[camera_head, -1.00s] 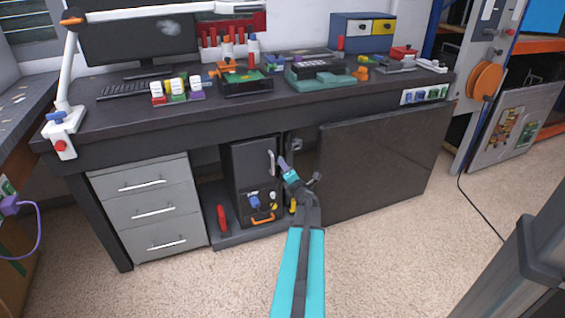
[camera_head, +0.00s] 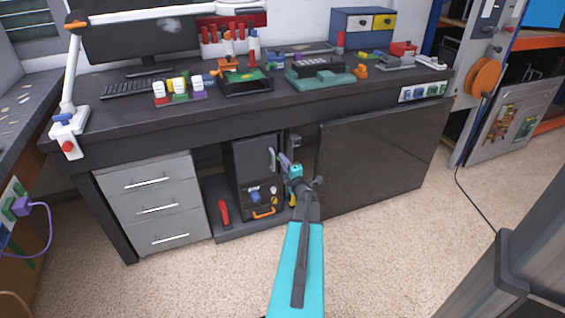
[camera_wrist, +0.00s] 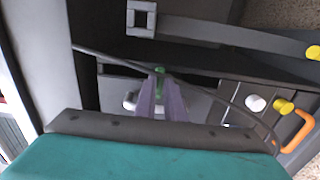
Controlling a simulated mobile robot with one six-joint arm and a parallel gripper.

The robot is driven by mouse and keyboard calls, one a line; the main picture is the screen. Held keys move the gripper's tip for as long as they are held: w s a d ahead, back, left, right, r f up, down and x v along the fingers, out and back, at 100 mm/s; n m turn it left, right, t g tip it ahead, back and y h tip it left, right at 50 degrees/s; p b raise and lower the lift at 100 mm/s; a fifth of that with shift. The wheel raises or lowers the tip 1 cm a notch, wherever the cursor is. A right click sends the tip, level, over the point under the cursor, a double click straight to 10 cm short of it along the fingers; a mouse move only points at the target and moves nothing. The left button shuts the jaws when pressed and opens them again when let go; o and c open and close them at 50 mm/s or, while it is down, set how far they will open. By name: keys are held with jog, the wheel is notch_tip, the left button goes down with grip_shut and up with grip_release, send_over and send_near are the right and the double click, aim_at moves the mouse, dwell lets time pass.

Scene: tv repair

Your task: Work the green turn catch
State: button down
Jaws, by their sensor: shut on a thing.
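The green turn catch (camera_wrist: 159,71) shows as a small green piece at the tips of my gripper's purple fingers in the wrist view. My gripper (camera_wrist: 161,88) is shut on it, and the fingers hide most of its shape. In the head view, my gripper (camera_head: 284,160) reaches to the right edge of the black cabinet (camera_head: 242,157) under the bench; the catch cannot be made out there. The cabinet door looks closed, with a pale upright handle (camera_head: 271,159) just left of the fingers.
Low on the cabinet front are an orange handle (camera_head: 264,212), a blue knob (camera_head: 255,195) and small white and yellow knobs. A red object (camera_head: 223,211) stands to the left, beside grey drawers (camera_head: 150,208). A large dark panel (camera_head: 370,160) stands close on the right.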

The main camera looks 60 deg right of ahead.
jog(key=shift+w+d+r, duration=0.1)
jog(key=shift+w+r, duration=0.2)
jog(key=shift+w, duration=0.05)
jog(key=c, duration=1.9)
grip_release()
jog(key=shift+o, duration=0.3)
jog(key=p+v, duration=0.1)
jog(key=v, duration=1.3)
jog(key=shift+s+f+p, duration=0.25)
jog(key=shift+s+p, duration=0.05)
jog(key=shift+p, duration=0.1)
